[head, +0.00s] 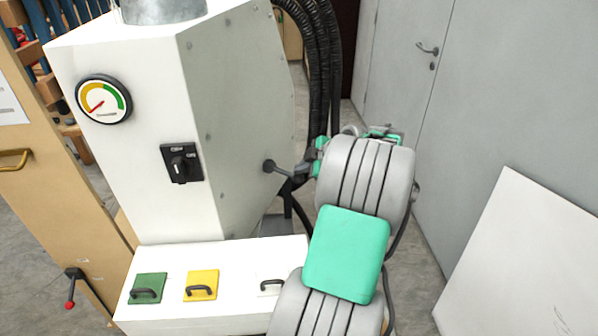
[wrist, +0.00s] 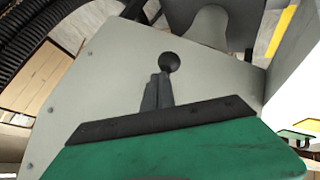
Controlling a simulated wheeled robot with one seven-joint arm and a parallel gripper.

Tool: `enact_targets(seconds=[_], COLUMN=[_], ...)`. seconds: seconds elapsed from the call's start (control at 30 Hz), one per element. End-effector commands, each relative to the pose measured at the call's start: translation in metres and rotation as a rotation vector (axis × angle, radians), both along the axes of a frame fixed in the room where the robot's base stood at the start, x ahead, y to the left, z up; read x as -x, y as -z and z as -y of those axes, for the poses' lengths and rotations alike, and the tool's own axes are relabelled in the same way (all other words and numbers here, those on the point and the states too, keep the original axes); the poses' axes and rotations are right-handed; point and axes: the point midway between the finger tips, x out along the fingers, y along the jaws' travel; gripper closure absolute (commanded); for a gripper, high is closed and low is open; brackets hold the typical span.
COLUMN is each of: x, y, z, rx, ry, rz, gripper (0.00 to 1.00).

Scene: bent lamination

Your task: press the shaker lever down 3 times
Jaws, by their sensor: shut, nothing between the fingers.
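The shaker lever, with a round black knob (head: 268,165), is on the grey side of the white machine. In the wrist view the black knob (wrist: 168,62) stands just beyond my fingertips. My gripper (head: 290,177) is close to the knob, on its right in the head view. In the wrist view its dark fingers (wrist: 157,84) are shut together and empty, pointing at the knob. I cannot tell whether they touch it. The lever's rod is mostly hidden.
The machine's front has a gauge (head: 104,99) and a rotary switch (head: 181,163). A low white box (head: 230,300) with coloured handled panels stands in front. Black hoses (head: 318,60) hang behind. A grey door (head: 405,60) and a leaning white board (head: 520,265) are at right.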

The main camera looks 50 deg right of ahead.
Motion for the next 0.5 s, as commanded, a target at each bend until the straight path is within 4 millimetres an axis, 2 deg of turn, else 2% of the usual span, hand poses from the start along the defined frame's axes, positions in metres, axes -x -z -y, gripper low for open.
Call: enact_targets(seconds=[0.5], x=[0.0001], y=[0.0074], z=[-0.0005], rx=[-0.002], ry=[0.000], rz=[-0.001], gripper=[1.00])
